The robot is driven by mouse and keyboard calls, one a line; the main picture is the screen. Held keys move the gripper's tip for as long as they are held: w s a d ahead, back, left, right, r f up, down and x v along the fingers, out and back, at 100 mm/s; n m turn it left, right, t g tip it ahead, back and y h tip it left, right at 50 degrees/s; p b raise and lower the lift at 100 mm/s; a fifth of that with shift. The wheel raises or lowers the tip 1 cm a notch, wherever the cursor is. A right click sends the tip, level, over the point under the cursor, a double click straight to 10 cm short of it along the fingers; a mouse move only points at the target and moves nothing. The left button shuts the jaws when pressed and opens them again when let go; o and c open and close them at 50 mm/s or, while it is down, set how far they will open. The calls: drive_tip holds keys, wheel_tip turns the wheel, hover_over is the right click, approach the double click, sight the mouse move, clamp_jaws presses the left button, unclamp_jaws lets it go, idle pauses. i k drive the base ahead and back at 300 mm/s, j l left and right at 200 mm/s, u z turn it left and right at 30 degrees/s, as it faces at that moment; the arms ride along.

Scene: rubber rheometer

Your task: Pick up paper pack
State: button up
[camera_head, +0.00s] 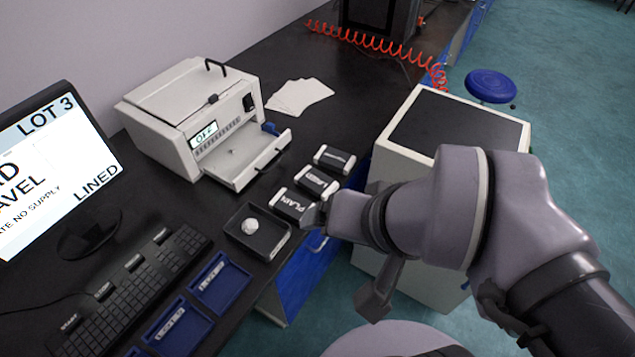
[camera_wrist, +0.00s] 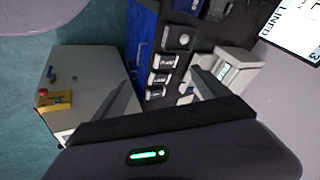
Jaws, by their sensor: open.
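Three small black packs with white ends stand in a row on the dark bench. The nearest one (camera_head: 292,205) reads like "PLAIN", the middle one (camera_head: 316,181) seems to read "LINED", and the far one's label (camera_head: 334,159) is too small to read. In the wrist view the row shows as packs (camera_wrist: 164,61), (camera_wrist: 159,78) and (camera_wrist: 155,93). My gripper (camera_head: 318,215) is beside the nearest pack at the bench edge in the head view.
A white instrument (camera_head: 190,120) with an open drawer stands behind the packs. A black tray (camera_head: 262,247) with a pale lump and blue trays (camera_head: 222,284) lie nearer, beside a keyboard (camera_head: 130,290). White sheets (camera_head: 298,95) lie farther back. A white cabinet (camera_head: 440,115) stands right.

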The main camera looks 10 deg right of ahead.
sight(320, 185)
drive_tip(key=i+l+u, duration=0.7)
drive_tip(key=l+u, duration=0.2)
drive_tip(key=l, duration=0.25)
